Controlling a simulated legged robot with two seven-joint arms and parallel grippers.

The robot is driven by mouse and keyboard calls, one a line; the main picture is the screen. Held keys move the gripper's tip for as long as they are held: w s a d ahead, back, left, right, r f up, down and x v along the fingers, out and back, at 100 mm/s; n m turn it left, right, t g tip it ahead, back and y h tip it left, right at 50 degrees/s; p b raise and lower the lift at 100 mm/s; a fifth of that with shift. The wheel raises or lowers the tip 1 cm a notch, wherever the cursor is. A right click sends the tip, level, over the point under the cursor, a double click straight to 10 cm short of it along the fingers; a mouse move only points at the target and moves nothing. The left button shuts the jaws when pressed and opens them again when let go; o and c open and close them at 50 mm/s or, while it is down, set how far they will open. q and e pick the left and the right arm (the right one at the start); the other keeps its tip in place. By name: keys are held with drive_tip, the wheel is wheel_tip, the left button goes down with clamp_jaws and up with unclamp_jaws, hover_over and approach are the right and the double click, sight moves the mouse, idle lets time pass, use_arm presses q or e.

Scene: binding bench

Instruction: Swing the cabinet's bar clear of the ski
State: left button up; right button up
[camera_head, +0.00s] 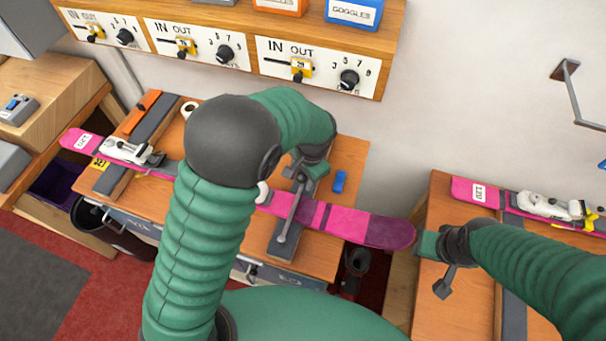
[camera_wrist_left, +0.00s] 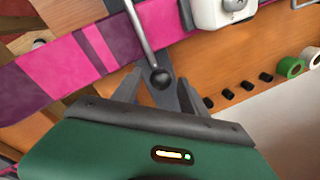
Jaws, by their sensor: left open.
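The pink and purple ski (camera_head: 340,220) lies across the wooden cabinet (camera_head: 345,165). The grey metal bar (camera_head: 291,212) crosses over the ski; in the left wrist view the bar (camera_wrist_left: 141,30) runs up from a dark round knob (camera_wrist_left: 160,77). My left gripper (camera_head: 299,170) is at the bar's far end, partly hidden by my own arm. In the left wrist view its open fingers (camera_wrist_left: 158,90) stand on either side of the knob; I cannot tell whether they touch it. My right gripper (camera_head: 428,245) is beside the ski's right end; its fingers are unclear.
A white binding (camera_head: 130,150) sits on the ski's left part. A blue block (camera_head: 339,181) lies on the cabinet top. Another pink ski (camera_head: 475,192) rests on a bench at right. A control shelf (camera_head: 240,20) spans the wall behind. A gap separates the benches.

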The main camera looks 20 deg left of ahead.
use_arm(q)
drive_tip(key=shift+a+f, duration=0.2)
drive_tip(key=shift+f, duration=0.55)
drive_tip(key=shift+w+f, duration=0.2)
drive_tip(key=shift+s+r, duration=0.1)
clamp_jaws()
idle(0.6)
